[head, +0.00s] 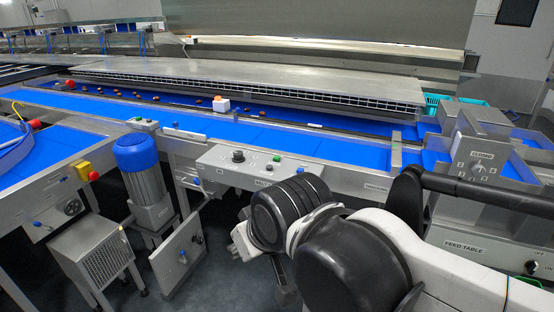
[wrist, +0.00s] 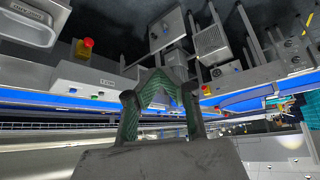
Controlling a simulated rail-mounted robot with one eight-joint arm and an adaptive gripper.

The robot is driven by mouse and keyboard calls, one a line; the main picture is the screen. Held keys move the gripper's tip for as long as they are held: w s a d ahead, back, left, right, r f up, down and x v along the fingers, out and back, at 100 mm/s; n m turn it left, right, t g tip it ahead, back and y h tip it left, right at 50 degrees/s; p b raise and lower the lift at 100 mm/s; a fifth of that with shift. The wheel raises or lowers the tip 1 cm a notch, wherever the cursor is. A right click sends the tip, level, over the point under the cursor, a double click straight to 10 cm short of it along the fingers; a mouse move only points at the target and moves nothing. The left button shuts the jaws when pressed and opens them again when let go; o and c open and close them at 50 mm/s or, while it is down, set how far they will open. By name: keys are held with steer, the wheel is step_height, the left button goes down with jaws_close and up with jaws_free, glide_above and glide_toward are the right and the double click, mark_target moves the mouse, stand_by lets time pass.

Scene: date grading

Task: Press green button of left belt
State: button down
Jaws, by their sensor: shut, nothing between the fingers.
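The left belt (head: 50,150) is a blue belt at the lower left of the head view. A small box (head: 145,126) with tiny buttons sits by its right end; a greenish spot on it is too small to identify surely. A grey control panel (head: 258,170) on the middle frame carries a black knob (head: 238,156) and a green button (head: 277,158). My gripper (wrist: 160,75) is shut and empty in the wrist view, its green-padded fingers meeting at the tips. In the head view my arm hides most of it. It appears apart from the panel.
A red-and-yellow emergency stop (head: 87,172) is on the left belt's frame. A blue-topped motor (head: 140,165) and a grey cabinet (head: 97,255) stand below. The long blue belt (head: 235,130) crosses behind the panel. Dark floor shows between the machines.

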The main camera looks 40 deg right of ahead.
steer(key=shift+w, duration=0.1)
steer(key=w+d+r+m+p, duration=0.2)
steer(key=w+d+r, duration=0.15)
steer(key=w, duration=0.45)
steer(key=w+d+r+m+h+p, duration=0.1)
steer(key=w+d+r+m+p, duration=0.15)
steer(key=w+d, duration=0.45)
steer(key=w+d+r+m+p, duration=0.1)
steer(key=w+d+r+m, duration=0.2)
steer(key=w, duration=0.7)
steer(key=w+d+f+m+h+p, duration=0.1)
steer(key=w+d+f+m+p, duration=0.1)
steer(key=w+d+f, duration=0.3)
steer(key=w+d+f+m+t+h+p, duration=0.1)
steer(key=w+d+f+m+p, duration=0.2)
steer(key=w+d, duration=1)
steer(key=d+f+m, duration=0.1)
steer(key=d+f, duration=0.1)
steer(key=d, duration=0.4)
steer(key=shift+d, duration=0.4)
